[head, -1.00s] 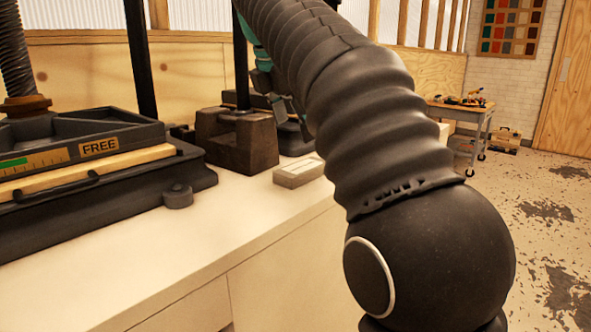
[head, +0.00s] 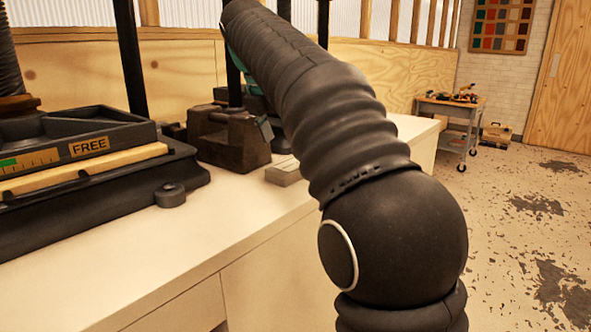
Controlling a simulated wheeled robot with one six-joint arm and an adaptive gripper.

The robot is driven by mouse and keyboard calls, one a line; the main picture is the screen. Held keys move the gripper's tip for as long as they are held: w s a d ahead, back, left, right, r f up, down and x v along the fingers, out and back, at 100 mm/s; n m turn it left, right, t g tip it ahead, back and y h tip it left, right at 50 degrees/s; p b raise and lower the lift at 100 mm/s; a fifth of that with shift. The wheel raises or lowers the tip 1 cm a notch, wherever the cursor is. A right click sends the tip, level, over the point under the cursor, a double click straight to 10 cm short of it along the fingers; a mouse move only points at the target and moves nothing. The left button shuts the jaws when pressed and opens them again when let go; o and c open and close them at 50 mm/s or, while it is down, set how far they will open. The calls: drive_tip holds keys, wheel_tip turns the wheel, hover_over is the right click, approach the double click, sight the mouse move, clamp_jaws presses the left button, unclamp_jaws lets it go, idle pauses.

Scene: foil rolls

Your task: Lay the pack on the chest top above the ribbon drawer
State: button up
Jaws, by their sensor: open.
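My black ribbed arm crosses the middle of the head view and hides much of what is behind it. Part of my gripper (head: 264,128) seems to show past the arm's left edge, beside a dark block; it is open, and its other finger is hidden. I see nothing held in it, but the view is partial. A small pale box (head: 284,172) lies on the white worktop (head: 235,215), partly behind the arm; I cannot tell if it is the pack. Drawer fronts show below the worktop, but no ribbon marking is readable.
A dark press-like machine (head: 90,185) with a "FREE" label fills the left of the worktop. A dark block (head: 225,140) with a post stands behind. The worktop's front strip is clear. A tool cart (head: 455,110) stands far right on open, stained floor.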

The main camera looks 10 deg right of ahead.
sight(294, 164)
drive_tip(key=shift+w+b+x, duration=0.15)
drive_tip(key=shift+b+x, duration=0.2)
drive_tip(key=shift+x, duration=1.35)
drive_tip(key=shift+w+b+x, duration=0.15)
drive_tip(key=shift+b+x, duration=0.15)
drive_tip(key=shift+x, duration=1.45)
drive_tip(key=shift+d+r, duration=0.15)
drive_tip(key=shift+r, duration=0.05)
drive_tip(key=c, duration=1.5)
drive_tip(key=shift+o, duration=0.2)
drive_tip(key=shift+r, duration=0.1)
